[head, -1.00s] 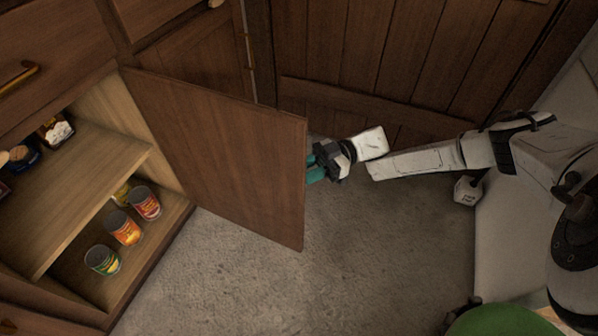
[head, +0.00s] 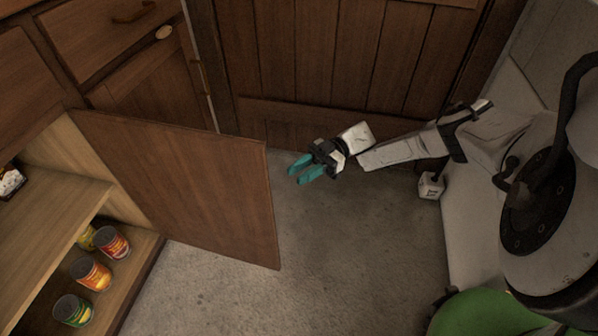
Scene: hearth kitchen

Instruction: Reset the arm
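My gripper (head: 299,172) has two teal fingers. It is in the middle of the head view, to the right of the open cabinet door (head: 190,190) and clear of its edge. The fingers are spread apart with a gap between them, and nothing is held. My white arm (head: 400,149) reaches leftward to it from the right side, low in front of a wooden panelled door. The floor shows below the gripper.
The open cabinet at left holds several cans, including a red can (head: 113,242), an orange can (head: 91,274) and a green can (head: 73,310). A wooden panelled door (head: 330,60) stands behind my arm. Grey floor (head: 330,260) is free in the middle.

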